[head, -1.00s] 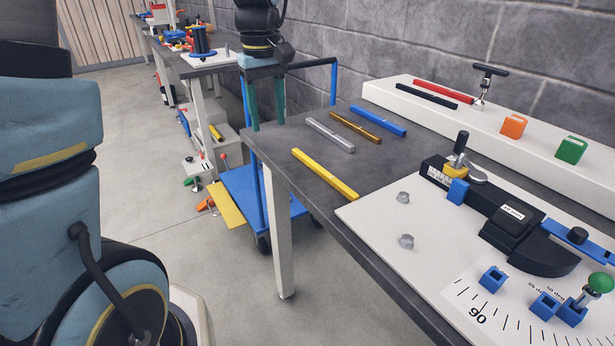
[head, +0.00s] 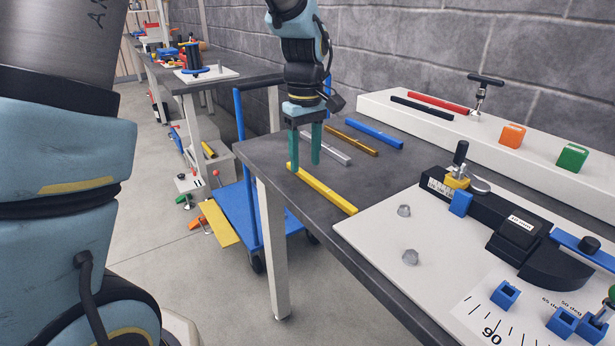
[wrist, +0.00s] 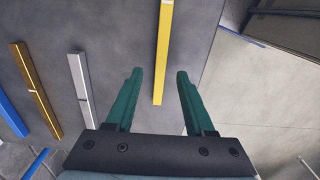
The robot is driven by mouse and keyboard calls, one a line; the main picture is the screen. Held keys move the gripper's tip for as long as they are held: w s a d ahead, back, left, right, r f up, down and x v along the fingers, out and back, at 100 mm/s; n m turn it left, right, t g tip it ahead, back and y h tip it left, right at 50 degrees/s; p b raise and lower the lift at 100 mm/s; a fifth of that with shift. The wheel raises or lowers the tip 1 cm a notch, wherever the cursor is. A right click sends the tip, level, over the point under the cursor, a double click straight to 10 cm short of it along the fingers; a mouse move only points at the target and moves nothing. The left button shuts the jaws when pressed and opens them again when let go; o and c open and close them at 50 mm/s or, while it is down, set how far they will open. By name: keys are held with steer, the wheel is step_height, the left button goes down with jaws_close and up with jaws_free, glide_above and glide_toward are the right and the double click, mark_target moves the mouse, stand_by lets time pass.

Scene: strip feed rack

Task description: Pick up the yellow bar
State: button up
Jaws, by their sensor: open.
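The yellow bar (head: 326,192) lies flat on the dark tabletop near its front edge. In the wrist view the yellow bar (wrist: 163,50) runs away from me, with its near end between the two finger lines. My gripper (head: 304,167) has two green fingers pointing down over the bar's far-left end. It is open, with nothing held. The wrist view shows the fingers (wrist: 159,75) spread on either side of the bar's end. I cannot tell how high the fingertips are above the table.
A silver bar (head: 328,149), a brown bar (head: 352,140) and a blue bar (head: 375,134) lie behind the yellow one. A white plate (head: 385,239) with a black angle fixture (head: 513,222) stands to the right. A blue cart (head: 236,207) is below the table's left end.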

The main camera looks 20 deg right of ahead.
mark_target(308, 178)
steer(key=shift+f, duration=1.35)
jaws_close()
steer(key=shift+r, duration=0.1)
